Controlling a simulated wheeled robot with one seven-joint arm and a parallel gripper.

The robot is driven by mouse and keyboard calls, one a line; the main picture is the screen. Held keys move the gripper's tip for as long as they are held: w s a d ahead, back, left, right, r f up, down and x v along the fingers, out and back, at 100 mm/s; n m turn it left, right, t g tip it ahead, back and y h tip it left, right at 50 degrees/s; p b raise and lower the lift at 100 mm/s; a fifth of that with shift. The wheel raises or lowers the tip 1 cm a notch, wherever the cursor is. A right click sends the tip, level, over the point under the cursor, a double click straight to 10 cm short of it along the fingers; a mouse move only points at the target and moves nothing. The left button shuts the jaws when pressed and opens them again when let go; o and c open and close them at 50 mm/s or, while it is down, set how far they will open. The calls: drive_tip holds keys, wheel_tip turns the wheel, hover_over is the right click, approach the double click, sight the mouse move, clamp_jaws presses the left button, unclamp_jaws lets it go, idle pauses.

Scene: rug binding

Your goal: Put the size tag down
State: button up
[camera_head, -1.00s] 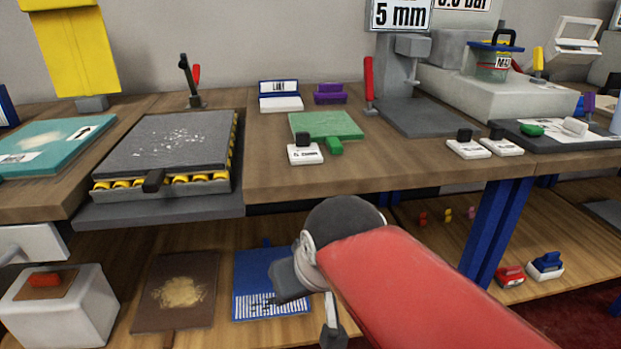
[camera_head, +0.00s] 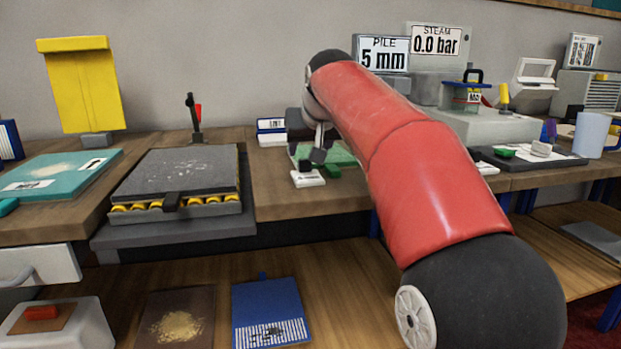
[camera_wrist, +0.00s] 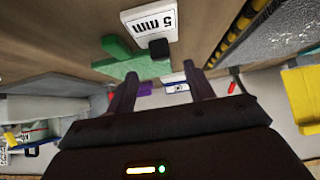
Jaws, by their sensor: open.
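The size tag (camera_head: 309,179) is a white plate with a black knob, lying on the workbench at the front corner of the green board (camera_head: 343,155). In the wrist view the tag (camera_wrist: 150,20) reads "5 mm" and its black knob (camera_wrist: 158,48) shows just beyond my fingertips. My gripper (camera_wrist: 160,72) is open, with nothing between its fingers. In the head view my gripper (camera_head: 318,150) is just above and beside the tag, partly hidden by my own arm. The green board also shows in the wrist view (camera_wrist: 120,68).
A grey roller tray (camera_head: 180,183) stands left of the tag. A white and blue block (camera_head: 271,132) is behind it. My arm hides much of the bench to the right, where another white tag (camera_head: 487,168) partly shows. A lower shelf (camera_head: 330,290) runs beneath.

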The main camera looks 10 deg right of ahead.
sight(305, 159)
drive_tip(key=x, duration=0.6)
drive_tip(key=shift+a+f, duration=0.1)
drive_tip(key=shift+a, duration=0.05)
drive_tip(key=c, duration=1.1)
drive_tip(key=shift+c, duration=0.2)
drive_tip(key=shift+r, duration=0.2)
